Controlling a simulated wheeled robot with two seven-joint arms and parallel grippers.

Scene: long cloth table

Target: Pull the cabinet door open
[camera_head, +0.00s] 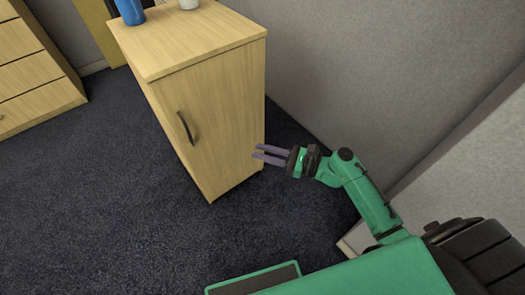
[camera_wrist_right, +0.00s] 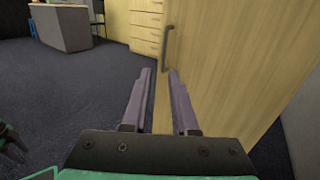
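The wooden cabinet (camera_head: 190,45) stands ahead of me, with its door (camera_head: 218,115) closed. A dark curved handle (camera_head: 186,128) sits near the door's left edge. My right gripper (camera_head: 254,151) is open and empty, to the right of the handle in the head view and apart from it. In the right wrist view the two purple fingers (camera_wrist_right: 160,72) are spread, with the handle (camera_wrist_right: 168,47) beyond their tips and the door (camera_wrist_right: 235,60) filling the right side. My left gripper does not show in the head view.
A blue object (camera_head: 130,11) and a white one (camera_head: 188,4) stand on the cabinet top. A wooden drawer unit (camera_head: 30,70) is at the left. A grey wall (camera_head: 380,70) runs along the right. Dark carpet (camera_head: 90,200) is clear in front and left.

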